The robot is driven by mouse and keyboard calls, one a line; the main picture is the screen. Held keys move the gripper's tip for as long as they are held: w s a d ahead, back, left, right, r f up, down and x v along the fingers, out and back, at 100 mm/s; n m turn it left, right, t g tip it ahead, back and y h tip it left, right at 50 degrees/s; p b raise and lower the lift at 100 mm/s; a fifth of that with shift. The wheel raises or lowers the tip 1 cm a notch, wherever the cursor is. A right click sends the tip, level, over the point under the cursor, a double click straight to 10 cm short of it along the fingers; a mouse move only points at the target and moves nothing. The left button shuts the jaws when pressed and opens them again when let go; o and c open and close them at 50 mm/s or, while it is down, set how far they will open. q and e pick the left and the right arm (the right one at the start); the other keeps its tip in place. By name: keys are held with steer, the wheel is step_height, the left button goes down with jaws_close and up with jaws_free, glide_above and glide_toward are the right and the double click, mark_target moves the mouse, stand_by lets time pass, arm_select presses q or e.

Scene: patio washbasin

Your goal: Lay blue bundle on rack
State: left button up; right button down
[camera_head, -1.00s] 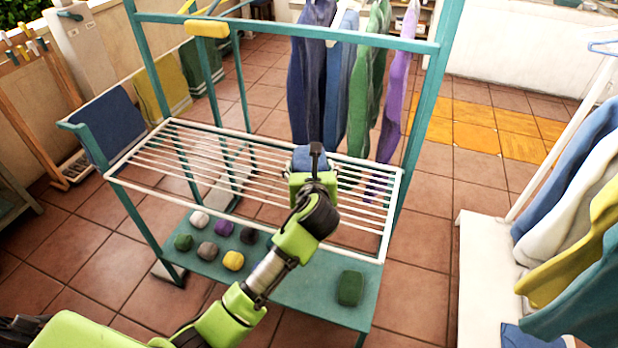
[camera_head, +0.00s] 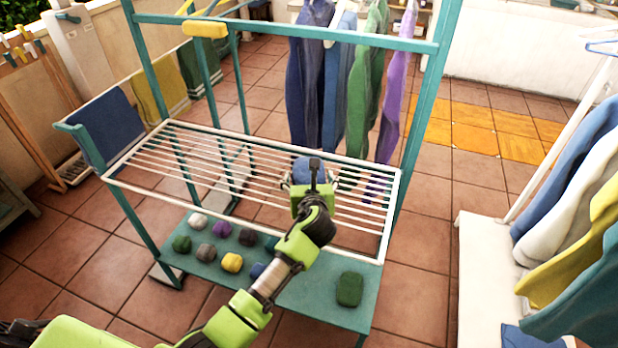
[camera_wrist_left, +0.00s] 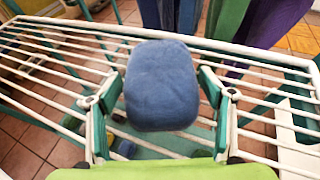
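The blue bundle (camera_head: 304,168) is at the right part of the white slatted rack (camera_head: 150,190), seemingly resting on its slats. It fills the middle of the left wrist view (camera_wrist_left: 161,85). My left gripper (camera_head: 311,184) is at the bundle, its fingers spread on both sides. In the left wrist view the fingers (camera_wrist_left: 161,100) stand apart with narrow gaps beside the bundle. The bundle's underside is hidden, so its contact with the slats is not clear. My right gripper is not in view.
Several small bundles, such as a yellow one (camera_head: 232,262) and a larger green one (camera_head: 349,289), lie on the teal lower shelf (camera_head: 312,300). Cloths (camera_head: 306,85) hang behind the rack. A blue cloth (camera_head: 108,125) hangs at its left end. The rack's left slats are clear.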

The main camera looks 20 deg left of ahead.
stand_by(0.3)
arm_select(q)
steer(key=shift+s+r, duration=0.1)
steer(key=shift+r, duration=0.1)
steer(key=v, duration=1.2)
steer(key=shift+p, duration=0.4)
steer(key=shift+f, duration=0.1)
